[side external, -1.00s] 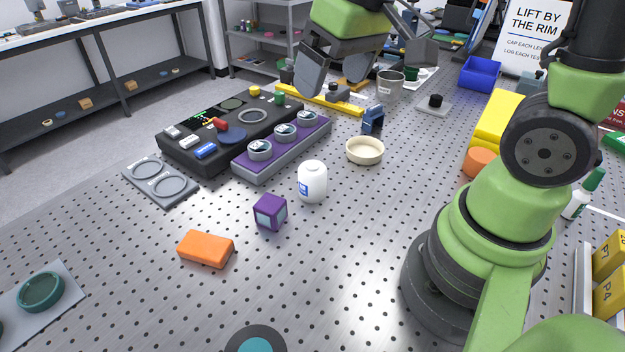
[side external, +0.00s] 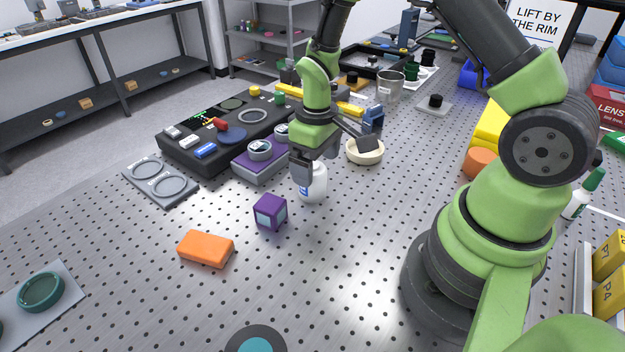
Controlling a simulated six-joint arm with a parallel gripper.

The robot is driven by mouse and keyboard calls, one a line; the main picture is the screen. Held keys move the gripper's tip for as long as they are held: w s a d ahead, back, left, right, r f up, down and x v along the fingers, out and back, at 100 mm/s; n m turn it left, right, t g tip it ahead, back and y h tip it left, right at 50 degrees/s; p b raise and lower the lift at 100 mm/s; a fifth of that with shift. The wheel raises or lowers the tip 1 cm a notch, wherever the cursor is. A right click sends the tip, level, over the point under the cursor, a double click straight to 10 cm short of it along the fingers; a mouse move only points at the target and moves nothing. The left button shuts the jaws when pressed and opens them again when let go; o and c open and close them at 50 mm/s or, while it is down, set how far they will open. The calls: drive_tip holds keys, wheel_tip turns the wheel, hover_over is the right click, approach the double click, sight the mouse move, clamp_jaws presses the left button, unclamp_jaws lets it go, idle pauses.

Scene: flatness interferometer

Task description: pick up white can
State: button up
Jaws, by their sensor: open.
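The white can (side external: 318,184), a rounded white jar with a small blue label, stands upright on the perforated metal table near the middle. My gripper (side external: 335,160) is open and low over it. One dark finger overlaps the can's upper left in the picture and hides part of its top and label. The other finger reaches out to the right, in front of the cream dish. I cannot tell whether either finger touches the can.
A purple cube (side external: 270,212) and an orange block (side external: 205,249) lie left of and nearer than the can. The cream dish (side external: 365,157) is close at the right. A purple-topped tray (side external: 258,170) with round lenses stands behind left.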

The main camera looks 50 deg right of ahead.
sight(315, 166)
drive_tip(key=f, duration=0.4)
drive_tip(key=shift+w+d+f, duration=0.15)
drive_tip(key=shift+w+f, duration=0.1)
drive_tip(key=shift+w, duration=0.05)
drive_tip(key=c, duration=1.1)
drive_tip(key=shift+o, duration=0.2)
